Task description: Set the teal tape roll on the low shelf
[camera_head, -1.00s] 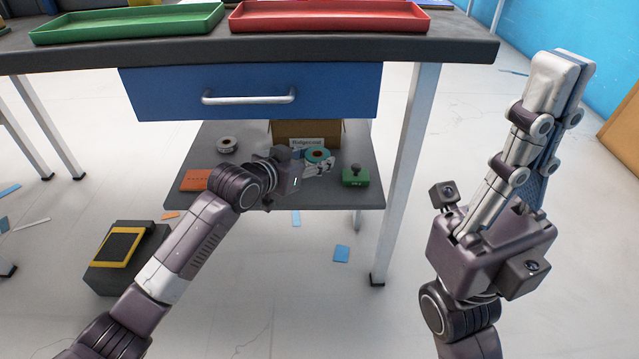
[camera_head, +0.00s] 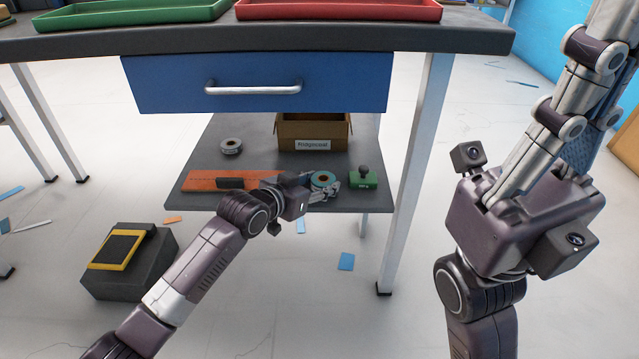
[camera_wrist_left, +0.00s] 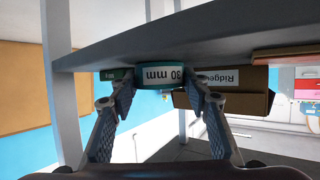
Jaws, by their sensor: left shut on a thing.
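The teal tape roll (camera_head: 323,179) is at the front right of the low shelf (camera_head: 255,160), over its surface. I cannot tell whether it touches the shelf. My left gripper (camera_head: 322,188) is shut on it. In the left wrist view, which looks upside down, the roll (camera_wrist_left: 160,77) with its "30 mm" label sits between the fingertips (camera_wrist_left: 162,88), close to the dark shelf surface (camera_wrist_left: 200,40). My right gripper (camera_head: 600,70) is raised at the right, away from the shelf. Its fingertips are cut off by the frame edge.
On the shelf are a grey tape roll (camera_head: 231,146), an orange flat piece (camera_head: 205,180), a cardboard box (camera_head: 313,132) and a green stamp-like item (camera_head: 363,179) just right of the roll. The blue drawer (camera_head: 350,85) and a table leg (camera_head: 413,170) bound the space.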

